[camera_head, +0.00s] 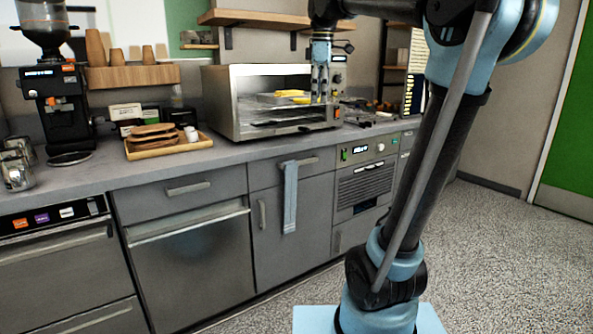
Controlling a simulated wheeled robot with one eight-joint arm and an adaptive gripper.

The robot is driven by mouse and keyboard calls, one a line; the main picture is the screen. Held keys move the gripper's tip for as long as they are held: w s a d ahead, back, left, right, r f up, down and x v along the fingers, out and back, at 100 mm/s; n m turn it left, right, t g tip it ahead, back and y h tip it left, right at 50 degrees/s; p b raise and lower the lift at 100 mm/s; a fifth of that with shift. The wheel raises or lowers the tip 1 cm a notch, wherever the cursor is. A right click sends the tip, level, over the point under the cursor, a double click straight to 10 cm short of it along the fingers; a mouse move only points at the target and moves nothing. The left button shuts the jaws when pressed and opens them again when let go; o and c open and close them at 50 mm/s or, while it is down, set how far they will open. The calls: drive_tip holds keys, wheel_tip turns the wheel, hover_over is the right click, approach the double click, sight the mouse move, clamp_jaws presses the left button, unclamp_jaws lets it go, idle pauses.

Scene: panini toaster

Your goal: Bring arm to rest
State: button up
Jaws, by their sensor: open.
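My gripper (321,80) hangs pointing down in front of the right part of the toaster oven's opening. It looks empty, with its fingers apart, though they are small in this view. My arm rises from its base at the lower right, bends at the top of the picture and reaches left to the counter. The steel toaster oven (221,103) stands on the counter with its front open. Inside it, yellow food (291,94) lies on a tray or rack. I cannot tell whether my gripper touches the oven.
The grey counter (180,170) runs along the wall. A wooden tray (170,150) with boards and small cups stands left of the oven. A coffee grinder (62,110) is at far left. A shelf (270,17) hangs above the oven. The speckled floor (510,260) at right is clear.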

drive_tip(key=s+d+f+m, duration=0.4)
drive_tip(key=s+f, duration=0.3)
drive_tip(key=f, duration=0.6)
drive_tip(key=s+d+f+m+t, duration=0.1)
drive_tip(key=s+d+f+m, duration=0.2)
drive_tip(key=f, duration=1)
drive_tip(key=s+d+f+m, duration=0.4)
drive_tip(key=s+f+m, duration=0.5)
drive_tip(key=s+f, duration=0.4)
drive_tip(key=shift+s+d, duration=0.25)
drive_tip(key=shift+d, duration=0.1)
drive_tip(key=shift+w+f, duration=0.2)
drive_tip(key=shift+w, duration=0.25)
